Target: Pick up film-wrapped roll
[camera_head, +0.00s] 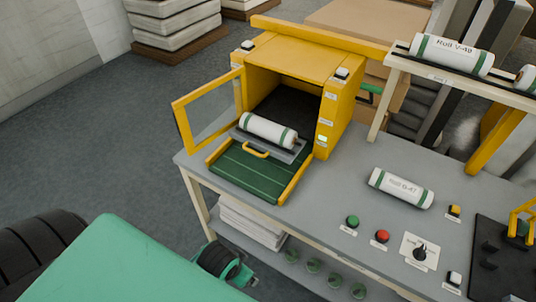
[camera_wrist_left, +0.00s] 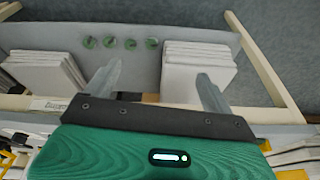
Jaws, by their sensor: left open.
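A white roll with dark green end bands (camera_head: 268,131) lies on a small grey tray at the mouth of a yellow machine (camera_head: 297,60). A similar roll, labelled Roll G-47 or similar (camera_head: 401,188), lies on the grey table. Roll V-48 (camera_head: 452,54) lies on the raised shelf at the right. I cannot tell which one is film-wrapped. My left gripper (camera_wrist_left: 158,87) is open and empty in the left wrist view, its two grey fingers apart, facing the table's lower shelf. It is away from all the rolls. My right gripper is out of view.
The machine's clear door (camera_head: 210,105) stands open to the left, and a green ramp (camera_head: 246,172) slopes out in front. Buttons (camera_head: 382,236) and a black fixture (camera_head: 497,250) occupy the table's right. White stacked sheets (camera_head: 252,222) and green discs (camera_head: 313,265) sit on the lower shelf.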

